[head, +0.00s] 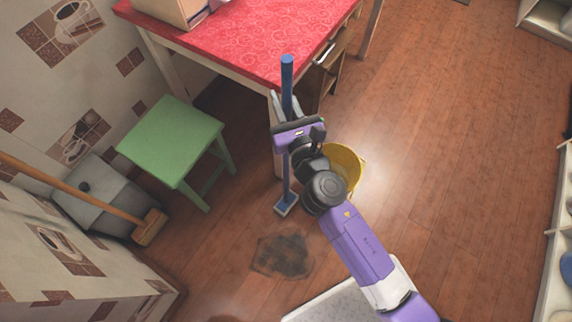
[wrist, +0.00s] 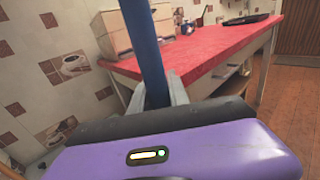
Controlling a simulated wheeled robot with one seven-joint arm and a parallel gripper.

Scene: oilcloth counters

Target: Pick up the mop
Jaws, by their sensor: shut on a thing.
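The mop (head: 287,75) has a long blue handle and a small blue-and-white head low down near the floor. It stands nearly upright beside the red-topped table's front corner. My gripper (head: 285,107) is shut on the upper part of its handle. In the wrist view the blue handle (wrist: 145,45) rises between the two grey fingers of my gripper (wrist: 158,95). My gripper hides a stretch of the handle in the head view. I cannot tell whether the mop head touches the floor.
The red-topped table (head: 250,40) is close behind the mop. A yellow bucket (head: 350,165) stands to its right, partly behind my arm. A green stool (head: 172,135), a grey bin (head: 88,190) and a broom (head: 150,228) are left. A dark stain (head: 282,256) marks the floor; the right floor is clear.

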